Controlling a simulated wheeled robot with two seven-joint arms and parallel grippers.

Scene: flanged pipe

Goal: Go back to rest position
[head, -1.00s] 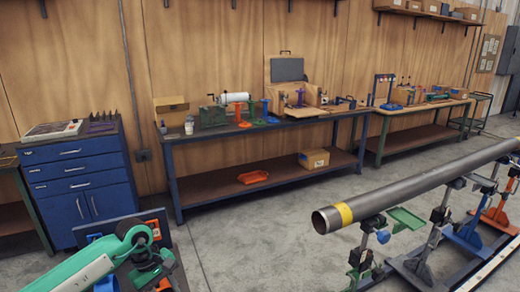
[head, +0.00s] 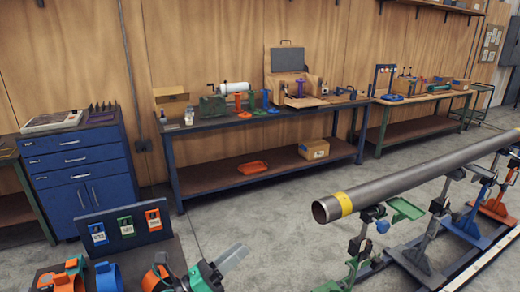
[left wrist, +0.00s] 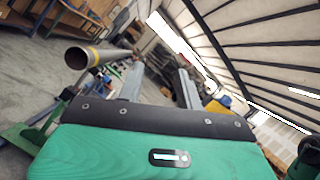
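The grey pipe (head: 425,180) lies across supports at the right in the head view, with a yellow band near its open end. Its end (left wrist: 80,57) also shows at the upper left of the left wrist view. My left gripper (head: 232,257) is low in the head view, left of the pipe and apart from it. In the left wrist view its two grey fingers (left wrist: 158,85) stand apart with nothing seen between them. My right gripper is not in view.
A board (head: 125,226) with blue, green and orange cards stands at the lower left, with orange and blue parts (head: 108,276) in front. A blue cabinet (head: 82,170) and a long workbench (head: 225,183) stand behind. Bare floor (head: 255,218) lies between workbench and pipe.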

